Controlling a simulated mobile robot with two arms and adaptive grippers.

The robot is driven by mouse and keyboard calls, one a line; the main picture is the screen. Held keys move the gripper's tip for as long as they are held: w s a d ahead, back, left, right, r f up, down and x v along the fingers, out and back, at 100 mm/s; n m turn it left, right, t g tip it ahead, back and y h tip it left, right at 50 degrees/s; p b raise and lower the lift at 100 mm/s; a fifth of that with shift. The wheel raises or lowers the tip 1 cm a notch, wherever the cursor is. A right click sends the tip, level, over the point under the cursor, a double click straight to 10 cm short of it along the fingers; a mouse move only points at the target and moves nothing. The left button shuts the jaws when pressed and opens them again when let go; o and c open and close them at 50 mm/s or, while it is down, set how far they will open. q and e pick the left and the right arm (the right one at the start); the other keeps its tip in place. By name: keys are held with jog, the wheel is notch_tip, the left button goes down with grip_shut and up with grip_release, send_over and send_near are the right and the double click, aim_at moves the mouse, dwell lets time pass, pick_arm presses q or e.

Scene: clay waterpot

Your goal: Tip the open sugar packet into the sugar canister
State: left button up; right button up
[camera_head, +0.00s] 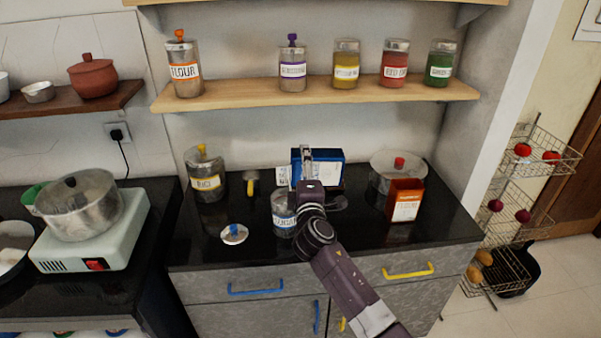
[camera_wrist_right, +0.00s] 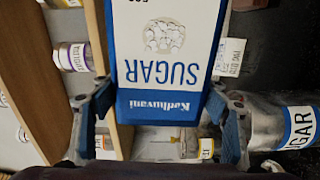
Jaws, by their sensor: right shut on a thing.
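The sugar packet (camera_head: 329,166) is a blue and white box. My right gripper (camera_head: 306,156) is shut on it and holds it above the back of the counter. In the right wrist view, the packet (camera_wrist_right: 168,60) shows its SUGAR label between the two fingers (camera_wrist_right: 160,118). Its open end cannot be made out. The sugar canister (camera_head: 283,217) is a clear jar with a blue label, on the counter just in front of the packet and partly behind my right arm. The canister also shows at the right of the wrist view (camera_wrist_right: 268,122). My left gripper is not in view.
A round lid with a blue knob (camera_head: 234,234) lies left of the canister. A rice jar (camera_head: 205,174), a red-brown box (camera_head: 404,200) and a lidded metal pot (camera_head: 385,170) stand on the counter. A shelf (camera_head: 320,94) with several jars is above.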

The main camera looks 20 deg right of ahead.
jog(key=shift+w+a+r+n+p, duration=0.1)
jog(key=shift+a+r+n+p, duration=0.2)
jog(key=shift+n+p, duration=0.3)
jog(key=shift+w+a+r+n+p, duration=0.15)
jog(key=shift+a+n+p, duration=0.15)
jog(key=shift+n, duration=0.4)
dwell(3.9)
